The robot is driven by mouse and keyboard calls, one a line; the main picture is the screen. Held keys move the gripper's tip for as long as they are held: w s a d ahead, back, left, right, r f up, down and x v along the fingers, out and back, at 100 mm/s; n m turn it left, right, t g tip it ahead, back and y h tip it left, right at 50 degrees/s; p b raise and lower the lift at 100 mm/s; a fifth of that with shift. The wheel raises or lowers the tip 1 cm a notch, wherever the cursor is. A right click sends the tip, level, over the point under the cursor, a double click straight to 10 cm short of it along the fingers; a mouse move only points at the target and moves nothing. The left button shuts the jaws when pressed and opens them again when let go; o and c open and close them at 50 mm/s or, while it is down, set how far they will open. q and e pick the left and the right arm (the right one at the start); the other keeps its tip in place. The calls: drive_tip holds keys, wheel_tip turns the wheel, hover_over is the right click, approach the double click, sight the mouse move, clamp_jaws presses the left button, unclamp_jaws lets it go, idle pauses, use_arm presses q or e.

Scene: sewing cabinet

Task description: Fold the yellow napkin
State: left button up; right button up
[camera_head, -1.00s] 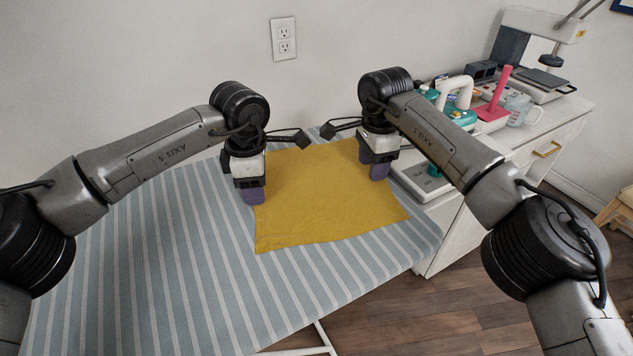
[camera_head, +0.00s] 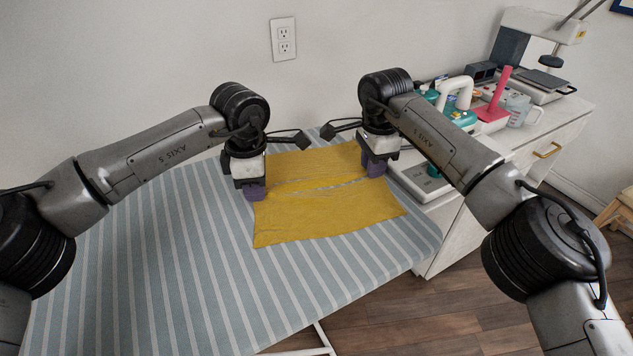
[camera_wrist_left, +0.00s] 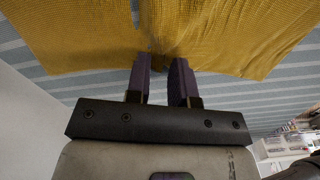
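The yellow napkin (camera_head: 325,217) lies on the striped board. A narrow gap with stripes showing runs across its middle, between my grippers. My left gripper (camera_head: 255,192) is at the napkin's left edge, by the gap's left end. In the left wrist view, its purple fingers (camera_wrist_left: 162,66) stand apart at the napkin (camera_wrist_left: 225,38), with some cloth gathered at the tips; no firm hold can be made out. My right gripper (camera_head: 375,168) is at the right edge, by the gap's other end. Its fingertips are too small to tell whether they are shut.
The striped board (camera_head: 150,260) is clear to the left and in front. A white cabinet (camera_head: 545,135) at the right bears a teal-and-white appliance (camera_head: 458,108), a pink item (camera_head: 494,108) and a clear jug (camera_head: 519,108). The wall stands close behind.

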use_arm(q)
clamp_jaws()
use_arm(e)
clamp_jaws()
